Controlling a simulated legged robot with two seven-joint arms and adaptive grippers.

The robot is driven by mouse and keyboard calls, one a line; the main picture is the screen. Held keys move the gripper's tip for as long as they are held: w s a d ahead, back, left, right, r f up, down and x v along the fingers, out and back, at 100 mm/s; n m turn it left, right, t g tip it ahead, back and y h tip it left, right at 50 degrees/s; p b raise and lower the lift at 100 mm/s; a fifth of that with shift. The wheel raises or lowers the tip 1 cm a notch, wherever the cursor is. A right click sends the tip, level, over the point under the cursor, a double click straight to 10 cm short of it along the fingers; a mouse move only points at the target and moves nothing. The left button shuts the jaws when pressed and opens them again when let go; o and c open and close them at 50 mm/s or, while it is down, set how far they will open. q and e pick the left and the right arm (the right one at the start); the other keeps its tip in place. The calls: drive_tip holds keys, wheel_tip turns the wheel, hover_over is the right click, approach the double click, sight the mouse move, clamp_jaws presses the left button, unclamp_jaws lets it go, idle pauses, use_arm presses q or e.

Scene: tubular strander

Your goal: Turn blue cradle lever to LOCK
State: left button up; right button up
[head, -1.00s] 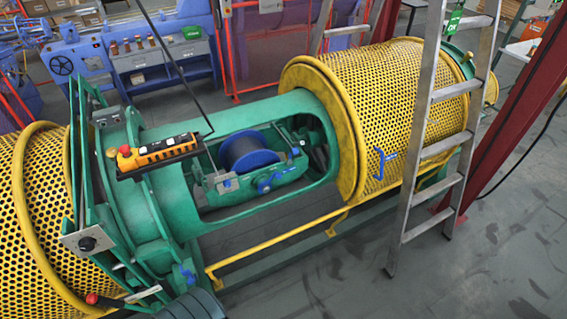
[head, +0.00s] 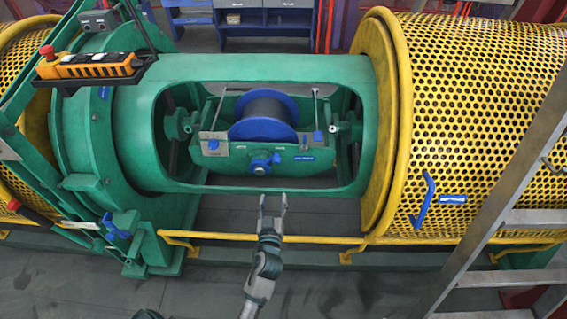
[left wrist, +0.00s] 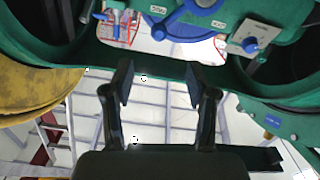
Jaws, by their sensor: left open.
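The blue cradle lever (head: 262,162) sits on the front face of the green cradle (head: 285,165), below the blue spool. Small labels flank it, too small to read. In the left wrist view, the blue lever (left wrist: 185,22) shows large at the top edge, partly cut off. My left gripper (head: 273,202) is open and empty, just below and in front of the cradle, fingers pointing up towards it. In the left wrist view the two dark fingers (left wrist: 160,95) stand wide apart with nothing between them. They look apart from the lever. My right gripper is not in view.
A green tube frame (head: 240,68) surrounds the cradle opening. A yellow rail (head: 320,239) runs below. Yellow perforated drums (head: 490,110) stand either side, with a ladder (head: 500,225) at right. An orange control box (head: 90,67) is at upper left. Another blue handle (head: 422,200) is on the right drum.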

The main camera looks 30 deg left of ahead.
use_arm(q)
drive_tip(key=a+r, duration=0.1)
approach(276, 162)
drive_tip(key=x, duration=0.5)
drive_tip(key=shift+w+d+f+b, duration=0.2)
drive_tip(key=shift+w+d+b, duration=0.05)
drive_tip(key=shift+b, duration=0.05)
drive_tip(key=x, duration=0.4)
drive_tip(key=a+x, duration=0.1)
drive_tip(key=x, duration=0.1)
drive_tip(key=shift+a+f+b, duration=0.2)
drive_tip(key=shift+f+b, duration=0.05)
drive_tip(key=shift+b, duration=0.15)
drive_tip(key=shift+d+r, duration=0.15)
drive_tip(key=shift+d, duration=0.05)
drive_tip(key=shift+d+r, duration=0.15)
drive_tip(key=shift+d, duration=0.1)
drive_tip(key=shift+c, duration=0.5)
drive_tip(key=c, duration=0.8)
drive_tip(key=shift+s+a, duration=0.1)
clamp_jaws()
drive_tip(key=shift+a, duration=0.1)
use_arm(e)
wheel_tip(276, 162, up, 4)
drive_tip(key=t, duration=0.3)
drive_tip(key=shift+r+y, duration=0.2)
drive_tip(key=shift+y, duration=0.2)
